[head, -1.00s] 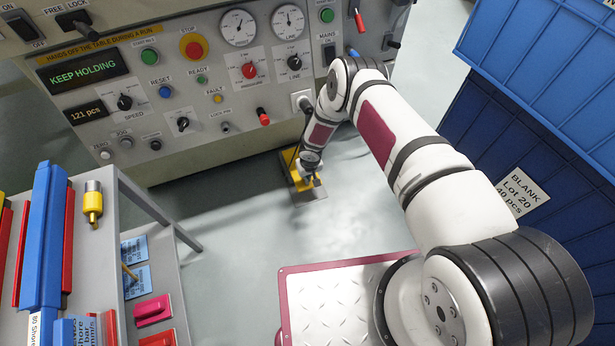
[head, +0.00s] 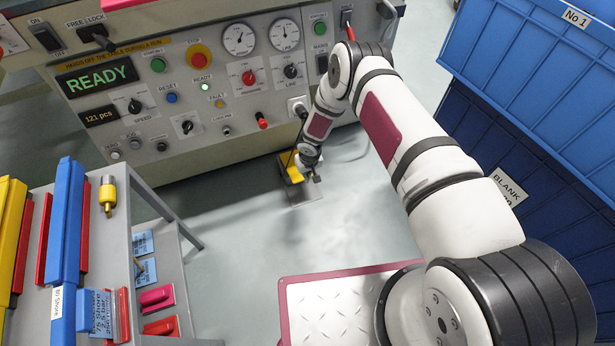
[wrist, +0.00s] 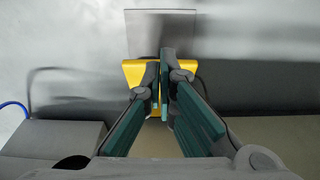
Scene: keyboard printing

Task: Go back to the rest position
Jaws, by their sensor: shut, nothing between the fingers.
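My arm (head: 400,130) reaches forward and down toward the machine's base. My gripper (wrist: 163,85) is shut and empty in the wrist view, its two fingertips close together. In the head view, the gripper (head: 308,172) is small and low near the floor. Just beyond it, a yellow pedal-like part (wrist: 134,72) with a grey plate (wrist: 160,30) lies on the floor; the fingers cover its middle. The yellow part (head: 291,170) also shows in the head view. I cannot tell whether the fingers touch it.
The control panel (head: 150,115) ahead has a display (head: 98,77) reading READY and a lit green lamp (head: 205,87). A grey cart (head: 140,215) with coloured bars stands left. Blue crates (head: 530,60) stand right. The floor (head: 235,235) between is clear.

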